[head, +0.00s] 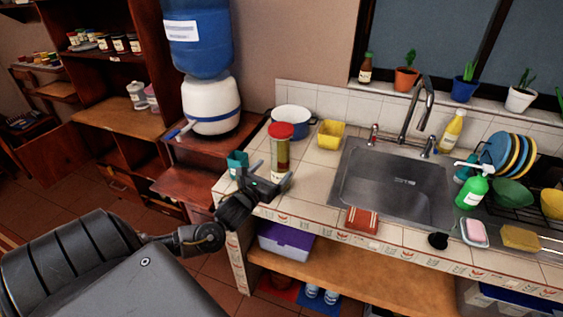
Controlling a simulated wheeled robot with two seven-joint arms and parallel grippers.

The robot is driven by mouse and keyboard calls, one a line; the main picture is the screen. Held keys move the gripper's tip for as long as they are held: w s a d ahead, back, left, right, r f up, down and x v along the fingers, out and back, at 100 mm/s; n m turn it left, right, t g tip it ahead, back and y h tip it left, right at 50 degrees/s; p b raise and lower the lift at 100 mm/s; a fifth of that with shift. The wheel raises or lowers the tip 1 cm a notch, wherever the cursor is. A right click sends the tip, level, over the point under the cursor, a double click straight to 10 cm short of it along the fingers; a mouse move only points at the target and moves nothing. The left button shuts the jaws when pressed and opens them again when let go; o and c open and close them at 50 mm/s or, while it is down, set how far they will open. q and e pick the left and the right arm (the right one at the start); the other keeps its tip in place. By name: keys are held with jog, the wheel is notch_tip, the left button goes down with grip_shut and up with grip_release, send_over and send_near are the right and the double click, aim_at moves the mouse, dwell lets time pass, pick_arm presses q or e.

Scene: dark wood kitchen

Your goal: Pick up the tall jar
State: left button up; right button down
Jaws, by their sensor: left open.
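The tall jar (281,151) stands upright near the left end of the tiled counter. It has a red lid, clear sides and dark contents. My left gripper (271,171) is open, just in front of the jar at its lower part. One finger shows to the left of the jar and the other near its lower right. The jar's base is partly hidden by the gripper. I cannot tell whether the fingers touch the jar. My right gripper is not in view.
A teal cup (237,164) stands close left of the gripper. Bare tiles lie between jar and sink.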

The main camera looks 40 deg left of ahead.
aim_at(277, 167)
pick_arm(q)
jog(key=w, duration=0.3)
jog(key=shift+w+a+f, duration=0.1)
jog(key=shift+a, duration=0.15)
jog(key=shift+w+a+p, duration=0.15)
jog(key=shift+w+p, duration=0.2)
jog(key=shift+p, duration=0.25)
jog(key=w, duration=0.1)
jog(key=w+p, duration=0.1)
jog(key=w, duration=0.1)
jog(key=shift+w+a+f, duration=0.1)
jog(key=shift+w+a, duration=0.15)
jog(key=shift+a, duration=0.1)
jog(key=shift+w+f, duration=0.15)
jog(key=shift+w, duration=0.25)
jog(key=shift+a, duration=0.1)
jog(key=c, duration=1.2)
